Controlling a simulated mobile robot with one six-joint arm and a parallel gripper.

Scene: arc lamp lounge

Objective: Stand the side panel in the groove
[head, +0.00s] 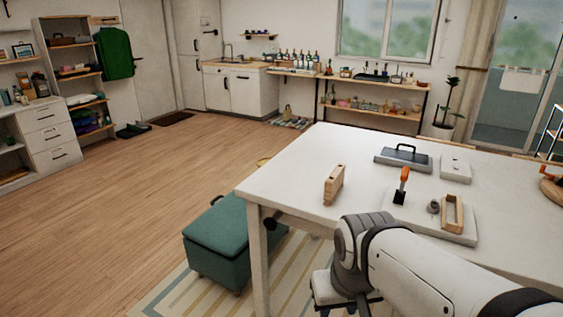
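A light wooden panel (334,186) stands on edge near the left part of the white table; I take it to be the side panel. To its right, a pale flat board (420,226) carries a wooden piece with a long recess (452,213), which may be the grooved part. The panel stands apart from that piece. The groove itself is too small to make out clearly. My arm crosses the lower right, in front of the table's near edge. My gripper's fingers do not show.
An orange-handled tool (404,184) and a small grey round thing (433,207) are near the wooden piece. A grey handled block (403,157) and a white box (456,168) lie behind. The white table (290,180) is bare around the panel. A green bench (222,240) stands left.

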